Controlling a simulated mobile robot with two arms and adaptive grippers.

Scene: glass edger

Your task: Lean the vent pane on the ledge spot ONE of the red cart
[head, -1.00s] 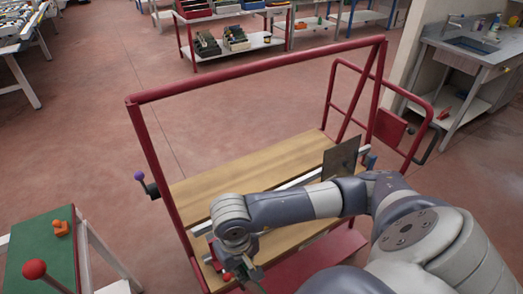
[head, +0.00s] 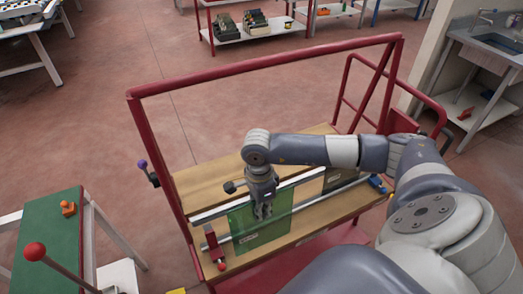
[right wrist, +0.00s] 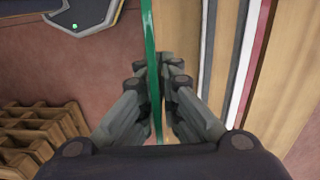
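A green see-through pane (head: 258,232), which I take to be the vent pane, stands upright over the front ledge of the red cart (head: 133,115). It carries a small label. My right gripper (head: 263,212) is shut on its upper part from above. In the right wrist view the pane is a thin green edge (right wrist: 151,45) between the fingers (right wrist: 158,85). I cannot tell whether its lower edge touches the ledge. No marking for spot ONE can be read. My left gripper is not in view.
A red stop (head: 212,242) is left of the pane and a blue stop (head: 377,184) far right. A dark pane (head: 338,180) leans right of the green one. A green-topped table (head: 50,240) with an orange object (head: 68,208) stands left.

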